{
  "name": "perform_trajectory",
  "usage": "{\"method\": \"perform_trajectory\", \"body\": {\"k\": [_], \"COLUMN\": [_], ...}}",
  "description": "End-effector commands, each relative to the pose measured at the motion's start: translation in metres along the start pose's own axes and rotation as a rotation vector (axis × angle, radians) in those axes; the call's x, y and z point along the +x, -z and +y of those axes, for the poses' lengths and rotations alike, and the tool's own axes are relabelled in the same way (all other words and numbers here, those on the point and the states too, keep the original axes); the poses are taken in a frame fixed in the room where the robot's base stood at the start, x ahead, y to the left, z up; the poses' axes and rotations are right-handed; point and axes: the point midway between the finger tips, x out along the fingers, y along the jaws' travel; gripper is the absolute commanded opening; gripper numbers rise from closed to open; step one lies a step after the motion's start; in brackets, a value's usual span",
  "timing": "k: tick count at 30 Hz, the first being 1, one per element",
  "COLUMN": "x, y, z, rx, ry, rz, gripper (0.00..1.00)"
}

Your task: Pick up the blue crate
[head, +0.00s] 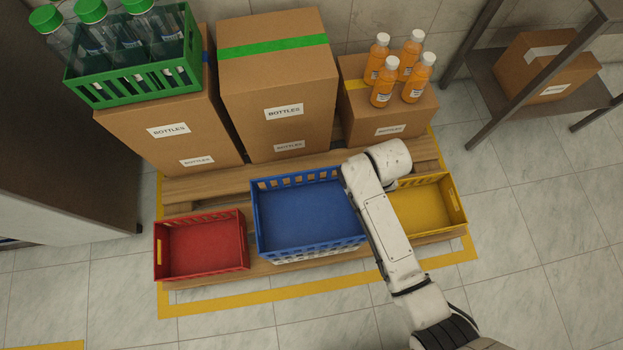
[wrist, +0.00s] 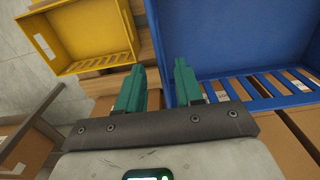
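The blue crate (head: 308,208) stands empty and upright in the middle of the pallet's front, between a red crate (head: 201,246) and a yellow crate (head: 425,208). In the wrist view the blue crate (wrist: 232,35) fills the upper right. My gripper (wrist: 160,64) is open, with two teal fingers. In that view the crate's left edge runs between the fingers, one finger outside it and one over the crate's inside. I cannot tell whether either finger touches the wall. In the head view my arm hides the gripper and part of the crate's right side.
Cardboard boxes (head: 275,85) stand behind, bearing a green crate of bottles (head: 135,65) and several orange bottles (head: 383,82). A white slatted piece shows below the blue crate's front. The yellow crate (wrist: 80,32) is close by. Tiled floor in front is clear.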

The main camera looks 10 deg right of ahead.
Motion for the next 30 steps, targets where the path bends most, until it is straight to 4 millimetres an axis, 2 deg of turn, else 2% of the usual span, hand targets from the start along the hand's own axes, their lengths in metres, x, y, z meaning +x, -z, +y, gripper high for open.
{"method": "perform_trajectory", "body": {"k": [5,13,17,23,30], "x": [0.013,0.051,0.058,0.058,0.058], "y": [0.000,0.001,0.001,0.001,0.001], "z": [0.000,-0.001,-0.001,-0.001,-0.001], "rx": [0.000,0.000,0.000,0.000,0.000], "ry": [0.000,-0.001,0.000,0.000,0.000], "rz": [0.000,0.000,0.001,0.002,0.001], "gripper": [0.36,0.36,0.36,0.36,0.16]}}
